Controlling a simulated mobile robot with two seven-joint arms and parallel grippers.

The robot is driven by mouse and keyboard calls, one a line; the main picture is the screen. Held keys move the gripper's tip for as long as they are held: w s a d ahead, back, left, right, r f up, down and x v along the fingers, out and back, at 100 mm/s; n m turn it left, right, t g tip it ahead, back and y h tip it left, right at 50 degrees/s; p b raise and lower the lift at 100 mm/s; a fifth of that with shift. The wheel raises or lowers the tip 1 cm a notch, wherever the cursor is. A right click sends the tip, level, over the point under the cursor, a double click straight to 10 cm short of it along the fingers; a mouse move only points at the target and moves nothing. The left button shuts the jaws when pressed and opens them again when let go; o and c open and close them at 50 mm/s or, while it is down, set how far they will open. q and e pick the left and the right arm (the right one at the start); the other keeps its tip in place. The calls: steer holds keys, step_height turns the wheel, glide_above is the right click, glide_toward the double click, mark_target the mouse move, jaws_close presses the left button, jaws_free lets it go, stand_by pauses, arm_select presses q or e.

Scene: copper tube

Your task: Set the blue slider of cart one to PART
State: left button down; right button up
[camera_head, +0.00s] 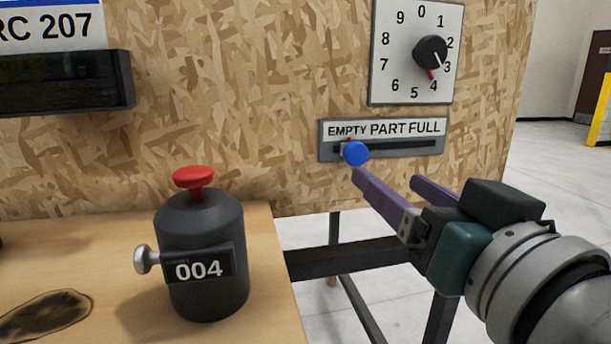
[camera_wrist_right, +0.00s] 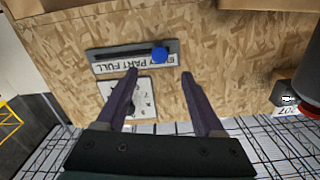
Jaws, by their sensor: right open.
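The blue slider (camera_head: 355,153) is a round knob at the left part of its slot, below the word EMPTY on the label plate (camera_head: 411,147). In the right wrist view the blue slider (camera_wrist_right: 160,54) shows upside down at the EMPTY end. My right gripper (camera_head: 387,176) is open and empty, its two purple fingers pointing at the board. In the right wrist view the right gripper (camera_wrist_right: 159,74) has its fingertips spread, with the knob just beyond and between them in the picture. The knob appears clear of both fingers. My left gripper is not in view.
A numbered dial (camera_head: 416,52) is mounted above the slider on the chipboard panel (camera_head: 250,100). A dark canister marked 004 (camera_head: 203,255) with a red top stands on the wooden table (camera_head: 110,225) at left. A dark frame bar (camera_head: 350,257) runs below the panel.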

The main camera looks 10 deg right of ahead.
mark_target(359, 155)
steer(key=w+b, duration=0.1)
steer(key=w, duration=0.7)
steer(key=shift+w+a, duration=0.1)
steer(key=shift+w, duration=0.3)
jaws_close()
stand_by(1.0)
